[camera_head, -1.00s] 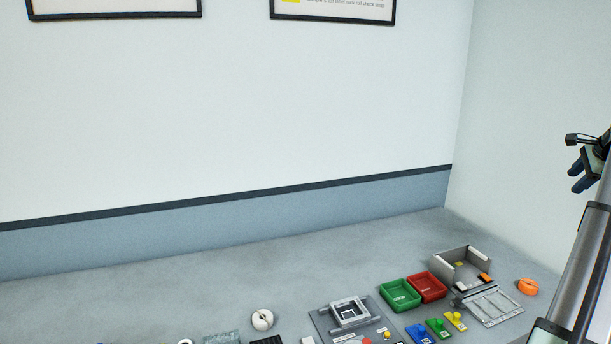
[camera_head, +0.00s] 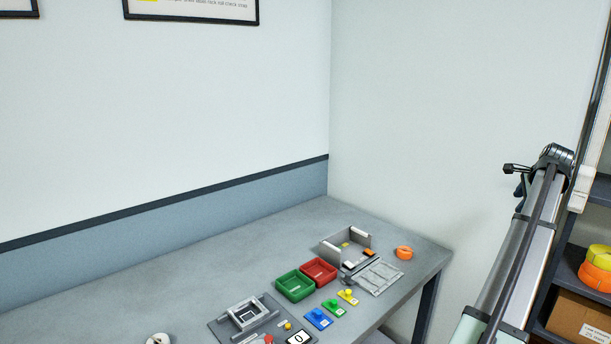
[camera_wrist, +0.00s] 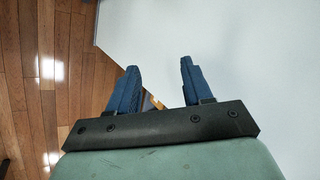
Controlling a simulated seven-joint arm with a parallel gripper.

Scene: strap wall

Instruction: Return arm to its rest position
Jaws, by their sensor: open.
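My gripper (camera_wrist: 158,88) is open in the wrist view, with its two blue fingers apart and no object held between them. Behind the fingers are a wood floor and a pale surface, with a small orange and dark bit showing low between them. In the head view my arm rises along the right side, and the gripper (camera_head: 520,185) is at its upper end, partly hidden by the arm. It is to the right of the table (camera_head: 150,290) and clear of it.
The table holds a green bin (camera_head: 295,286), a red bin (camera_head: 319,271), a grey open box (camera_head: 345,246), an orange roll (camera_head: 404,252) and several coloured blocks. A shelf with a cardboard box (camera_head: 575,318) and a yellow-orange roll (camera_head: 597,264) stands at far right.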

